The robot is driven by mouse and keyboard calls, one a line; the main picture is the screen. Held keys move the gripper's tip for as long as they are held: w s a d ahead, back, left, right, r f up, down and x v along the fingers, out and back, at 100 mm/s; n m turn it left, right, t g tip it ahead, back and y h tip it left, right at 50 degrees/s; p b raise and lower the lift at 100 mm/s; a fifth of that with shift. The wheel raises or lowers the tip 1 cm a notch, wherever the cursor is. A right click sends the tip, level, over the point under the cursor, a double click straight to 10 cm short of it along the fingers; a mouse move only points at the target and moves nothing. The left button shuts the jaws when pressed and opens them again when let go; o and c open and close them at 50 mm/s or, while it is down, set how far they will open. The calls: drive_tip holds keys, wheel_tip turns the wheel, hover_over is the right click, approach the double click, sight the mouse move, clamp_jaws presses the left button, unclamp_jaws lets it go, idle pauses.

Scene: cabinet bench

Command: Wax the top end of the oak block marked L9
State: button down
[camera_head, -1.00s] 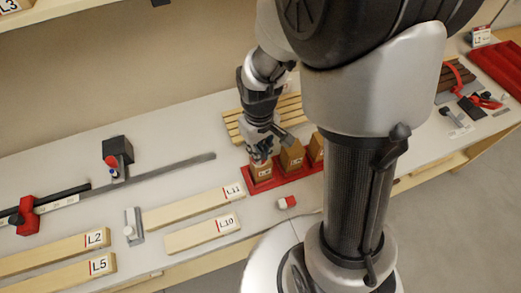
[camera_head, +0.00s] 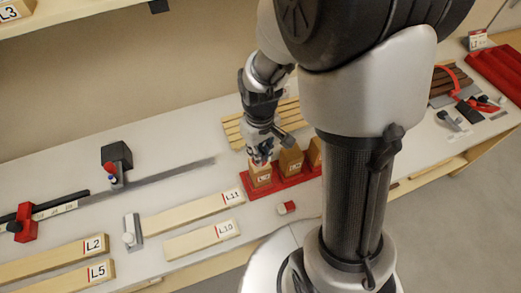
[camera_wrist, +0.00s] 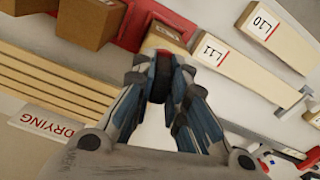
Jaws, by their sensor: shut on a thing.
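Several upright oak blocks stand in a red tray (camera_head: 290,183). My gripper (camera_head: 262,158) is over the top end of the leftmost one (camera_head: 261,178). In the wrist view my gripper (camera_wrist: 158,88) is shut on a dark round piece with a red part (camera_wrist: 157,66), which sits against or very close to that labelled block (camera_wrist: 166,30). I cannot tell whether it touches the top end. The middle block (camera_head: 291,162) stands to the right, and the third is partly behind my arm. The block labels are too small or angled to read, so I cannot pick out L9.
A slatted rack (camera_head: 236,128) lies behind the tray, with a DRYING sign (camera_wrist: 48,122) beside it. Boards L11 (camera_head: 195,210) and L10 (camera_head: 203,240) lie to the left. A small red and white piece (camera_head: 286,208) lies in front of the tray.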

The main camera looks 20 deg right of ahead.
drive_tip(key=shift+r+p, duration=2.45)
drive_tip(key=shift+r, duration=0.55)
drive_tip(key=shift+r, duration=0.1)
drive_tip(key=shift+r+p, duration=1.25)
drive_tip(key=shift+r, duration=0.2)
